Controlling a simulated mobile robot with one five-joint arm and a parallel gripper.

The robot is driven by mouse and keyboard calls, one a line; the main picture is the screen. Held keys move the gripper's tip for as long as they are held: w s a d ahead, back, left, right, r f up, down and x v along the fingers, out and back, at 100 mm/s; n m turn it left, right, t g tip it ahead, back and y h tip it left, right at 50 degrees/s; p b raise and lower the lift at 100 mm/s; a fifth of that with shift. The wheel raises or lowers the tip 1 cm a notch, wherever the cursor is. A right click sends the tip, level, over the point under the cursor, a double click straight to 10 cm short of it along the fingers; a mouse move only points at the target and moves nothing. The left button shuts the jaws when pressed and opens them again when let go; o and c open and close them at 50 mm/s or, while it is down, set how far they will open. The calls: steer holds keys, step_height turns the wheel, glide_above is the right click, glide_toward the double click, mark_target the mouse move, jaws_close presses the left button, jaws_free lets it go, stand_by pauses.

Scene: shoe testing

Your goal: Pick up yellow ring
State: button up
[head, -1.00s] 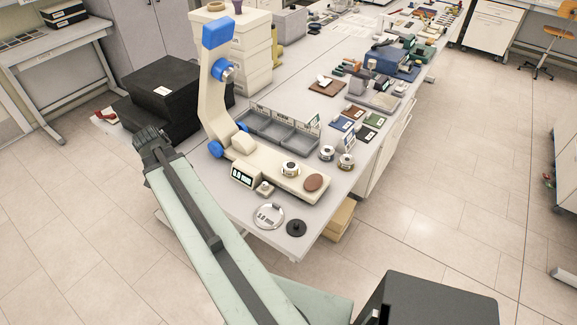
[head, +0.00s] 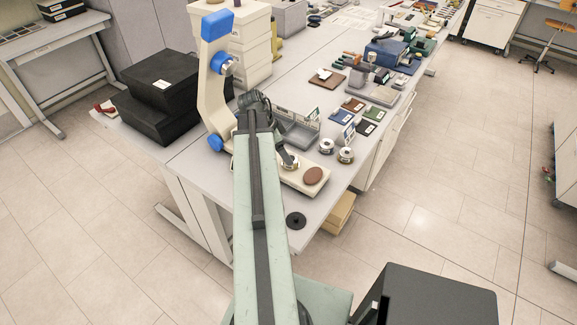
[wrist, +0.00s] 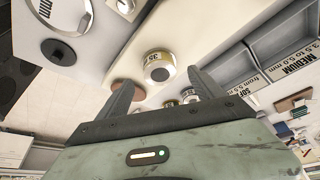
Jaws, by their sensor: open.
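A pale yellow-sided ring marked "35" (wrist: 158,66) sits on the cream base of the testing machine in the wrist view. It also shows on that base in the head view (head: 289,161), partly covered by my arm. My gripper (wrist: 160,76) is open and empty. Its two dark fingers appear either side of the ring's lower part in the wrist view, but I cannot tell how far away the ring is. In the head view my gripper (head: 254,98) is over the bench beside the machine's column. Two similar rings (head: 326,146) (head: 345,155) stand on the bench to the right.
The machine's cream column (head: 212,88) stands left of my gripper. A brown round pad (head: 313,176) lies on the base's end. Grey bins (head: 299,132) stand behind it. A black disc (head: 296,221) lies near the front edge.

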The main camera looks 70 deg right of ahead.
steer(key=b+x, duration=0.4)
steer(key=x, duration=0.1)
steer(key=shift+w+f+b, duration=0.1)
steer(key=shift+f+b, duration=0.1)
steer(key=shift+b, duration=0.2)
steer(key=shift+r, duration=0.2)
steer(key=c, duration=1.5)
steer(key=shift+o, duration=0.2)
step_height(320, 180, up, 10)
steer(key=p, duration=1)
